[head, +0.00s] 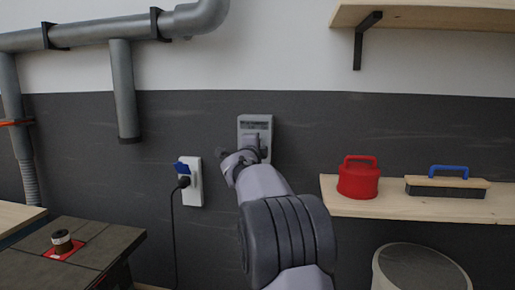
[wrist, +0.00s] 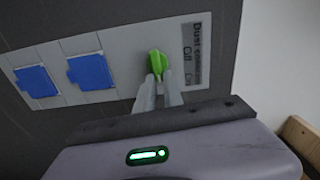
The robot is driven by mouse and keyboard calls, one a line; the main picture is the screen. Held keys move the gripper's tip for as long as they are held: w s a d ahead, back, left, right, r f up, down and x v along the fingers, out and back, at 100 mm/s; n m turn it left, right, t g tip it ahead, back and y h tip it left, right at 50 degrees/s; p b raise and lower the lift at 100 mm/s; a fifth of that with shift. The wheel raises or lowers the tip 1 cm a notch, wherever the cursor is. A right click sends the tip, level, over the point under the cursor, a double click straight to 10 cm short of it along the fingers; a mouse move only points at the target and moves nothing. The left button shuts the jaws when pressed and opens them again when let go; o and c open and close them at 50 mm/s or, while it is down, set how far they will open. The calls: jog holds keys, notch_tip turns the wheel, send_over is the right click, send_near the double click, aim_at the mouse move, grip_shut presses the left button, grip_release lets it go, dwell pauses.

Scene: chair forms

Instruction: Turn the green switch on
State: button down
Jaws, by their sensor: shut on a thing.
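The green switch (wrist: 156,65) is a small rotary knob on a light grey wall panel, in the middle of the wrist view. Beside it is a label (wrist: 193,58) reading "Dust" and more, with "Off" and "On". My gripper (wrist: 157,88) is shut on the green switch, its two pale fingers at the knob's lower part. In the head view, my gripper (head: 246,158) reaches the grey switch box (head: 255,123) on the dark wall, and my arm hides the knob there.
Two blue socket covers (wrist: 90,71) sit left of the switch. A white outlet (head: 195,190) with a black plug and cord is left of my arm. A wooden shelf (head: 400,206) holds a red container (head: 358,180) and a blue-handled brush (head: 446,186). Grey pipes (head: 122,90) run at upper left.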

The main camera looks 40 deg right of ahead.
jog(key=shift+f+m, duration=0.1)
jog(key=shift+m, duration=0.4)
jog(key=c, duration=1.5)
grip_release()
jog(key=shift+o, duration=0.2)
jog(key=v, duration=1.7)
jog(key=shift+s+p, duration=0.2)
jog(key=shift+p, duration=0.2)
jog(key=shift+a, duration=0.15)
